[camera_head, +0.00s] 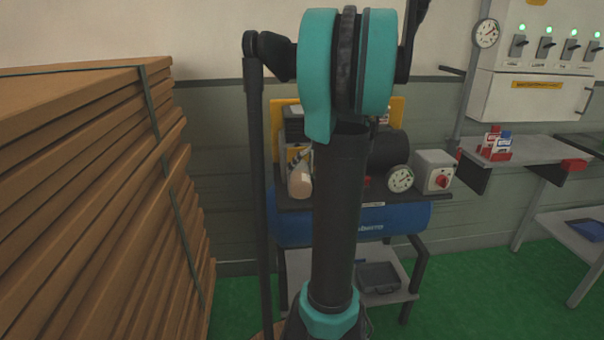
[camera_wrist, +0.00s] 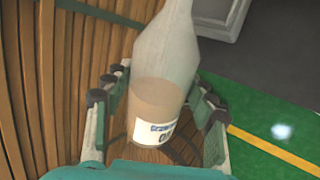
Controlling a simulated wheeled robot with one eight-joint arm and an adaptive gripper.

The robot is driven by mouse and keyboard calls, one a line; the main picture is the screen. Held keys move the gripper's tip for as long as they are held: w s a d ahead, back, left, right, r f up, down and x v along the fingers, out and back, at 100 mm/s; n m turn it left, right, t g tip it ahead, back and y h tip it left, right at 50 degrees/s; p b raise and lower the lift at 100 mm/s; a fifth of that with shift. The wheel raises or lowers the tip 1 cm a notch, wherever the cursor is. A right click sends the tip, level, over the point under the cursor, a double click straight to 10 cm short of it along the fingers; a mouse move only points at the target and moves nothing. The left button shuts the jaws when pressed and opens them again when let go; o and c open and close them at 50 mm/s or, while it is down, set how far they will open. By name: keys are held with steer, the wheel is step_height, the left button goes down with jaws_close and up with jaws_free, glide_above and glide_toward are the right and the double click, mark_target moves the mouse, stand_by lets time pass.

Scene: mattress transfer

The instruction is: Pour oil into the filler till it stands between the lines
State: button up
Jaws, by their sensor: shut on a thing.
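The oil bottle (camera_wrist: 165,85) is in the wrist view, clear above and tan with oil in its lower part, with a white label near its bottom. My gripper (camera_wrist: 160,100) is shut on it, one finger at each side. The bottle's neck top is cut off by the frame. A brown wooden surface shows below the bottle; I cannot tell whether they touch. In the head view, the compressor (camera_head: 400,220) with its blue tank stands behind my arm. A pale tan rounded part (camera_head: 300,181) shows on its left side. The filler and its lines cannot be made out. My gripper is out of this view.
A tall strapped stack of brown boards (camera_head: 90,200) fills the left. A wall shelf (camera_head: 530,149) with small red and white boxes is at right, under a switch panel (camera_head: 540,60). Green floor (camera_head: 470,300) is open at lower right.

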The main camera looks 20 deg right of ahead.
stand_by(0.4)
steer(key=shift+r, duration=0.3)
stand_by(2.0)
steer(key=shift+r+g, duration=0.3)
steer(key=shift+g, duration=0.2)
